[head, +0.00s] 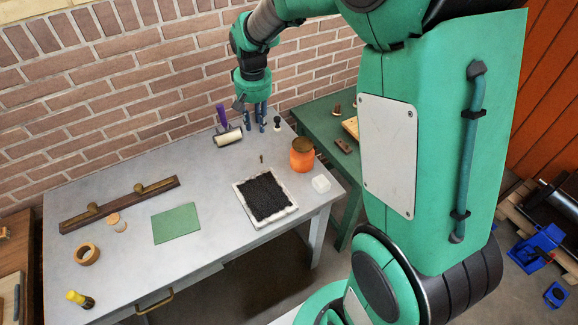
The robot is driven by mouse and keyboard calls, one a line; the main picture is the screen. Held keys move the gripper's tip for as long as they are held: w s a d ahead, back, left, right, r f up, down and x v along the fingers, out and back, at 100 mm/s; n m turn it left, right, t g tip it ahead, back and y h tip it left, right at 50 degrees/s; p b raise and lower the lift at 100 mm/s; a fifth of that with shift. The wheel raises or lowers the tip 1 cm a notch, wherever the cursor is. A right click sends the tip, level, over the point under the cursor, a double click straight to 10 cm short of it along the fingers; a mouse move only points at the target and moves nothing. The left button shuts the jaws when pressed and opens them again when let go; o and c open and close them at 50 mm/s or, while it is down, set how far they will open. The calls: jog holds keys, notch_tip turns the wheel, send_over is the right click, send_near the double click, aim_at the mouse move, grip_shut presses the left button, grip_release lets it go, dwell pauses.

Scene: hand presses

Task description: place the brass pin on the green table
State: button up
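A small brownish upright peg, which looks like the brass pin (261,158), stands on the grey table behind the black-filled tray. The green table (318,113) is at the back right, beyond the grey table's right edge. My gripper (255,122) points down over the back of the grey table, farther back than the pin and apart from it. Its dark fingers show a gap with nothing seen between them.
The grey table (215,187) also holds a white-rimmed tray of black grains (240,191), an orange jar (302,160), a clear block (321,183), a roller (228,137) and a green sheet (176,223). A dark block (343,146) and a wooden piece (351,126) lie on the green table.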

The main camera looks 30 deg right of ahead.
jog(key=s+a+r+t, duration=0.1)
jog(key=s+r, duration=0.4)
jog(key=s, duration=0.5)
jog(key=s+a+r+n+t, duration=0.1)
jog(key=s+a+r, duration=0.2)
jog(key=s, duration=0.8)
jog(key=s+a+r+t, duration=0.2)
jog(key=s+r, duration=0.4)
jog(key=s, duration=0.5)
jog(key=shift+a+r+n, duration=0.35)
jog(key=shift+n, duration=0.05)
jog(key=shift+o, duration=0.7)
jog(key=shift+w, duration=0.1)
